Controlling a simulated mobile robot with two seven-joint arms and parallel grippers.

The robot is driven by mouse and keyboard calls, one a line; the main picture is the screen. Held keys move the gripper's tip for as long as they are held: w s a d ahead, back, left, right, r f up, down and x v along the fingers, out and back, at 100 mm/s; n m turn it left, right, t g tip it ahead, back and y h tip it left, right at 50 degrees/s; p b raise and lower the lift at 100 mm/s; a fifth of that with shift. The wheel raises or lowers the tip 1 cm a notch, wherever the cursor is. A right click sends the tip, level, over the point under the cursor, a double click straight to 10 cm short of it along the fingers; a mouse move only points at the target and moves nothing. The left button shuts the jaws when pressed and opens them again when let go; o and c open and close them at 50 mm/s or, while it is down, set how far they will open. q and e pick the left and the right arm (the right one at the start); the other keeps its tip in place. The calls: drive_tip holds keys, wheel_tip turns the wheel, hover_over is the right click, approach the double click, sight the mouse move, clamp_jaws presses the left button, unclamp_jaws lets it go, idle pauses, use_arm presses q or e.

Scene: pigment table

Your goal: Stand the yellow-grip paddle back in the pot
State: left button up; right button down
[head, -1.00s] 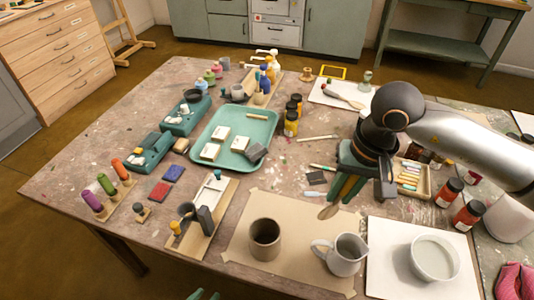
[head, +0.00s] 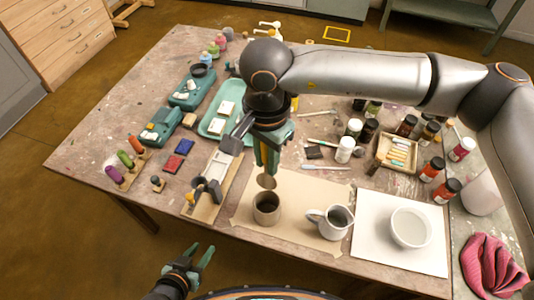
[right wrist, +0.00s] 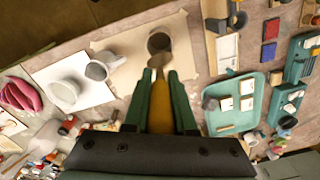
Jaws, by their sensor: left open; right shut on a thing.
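The yellow-grip paddle shows its rounded wooden end (head: 267,181) in the head view, pointing down. Its yellow grip (right wrist: 160,105) lies between the fingers in the right wrist view. My right gripper (head: 268,160) is shut on that grip, its fingers pointing down. The brown pot (head: 266,207) stands upright on the tan paper. It also shows in the right wrist view (right wrist: 160,43), just beyond the paddle's end. In the head view the paddle's end is over the pot's far rim; I cannot tell the height gap. My left gripper (head: 203,257) is open and empty, off the table's front edge.
A grey pitcher (head: 328,222) stands right of the pot, and a white bowl (head: 410,228) sits on white paper further right. A wooden board (head: 205,206) with small tools lies left of the pot. A green tray (head: 211,127) lies behind. Several jars stand at the right.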

drive_tip(key=b, duration=0.2)
hover_over(267, 189)
drive_tip(key=shift+w+f, duration=0.2)
drive_tip(key=shift+f, duration=2.25)
wheel_tip(267, 189, down, 6)
drive_tip(key=b, duration=0.6)
drive_tip(key=shift+r, duration=0.1)
drive_tip(key=shift+f+b, duration=0.2)
drive_tip(key=shift+b, duration=0.25)
drive_tip(key=shift+f, duration=0.2)
drive_tip(key=c, duration=0.7)
unclamp_jaws()
drive_tip(key=shift+o, duration=0.2)
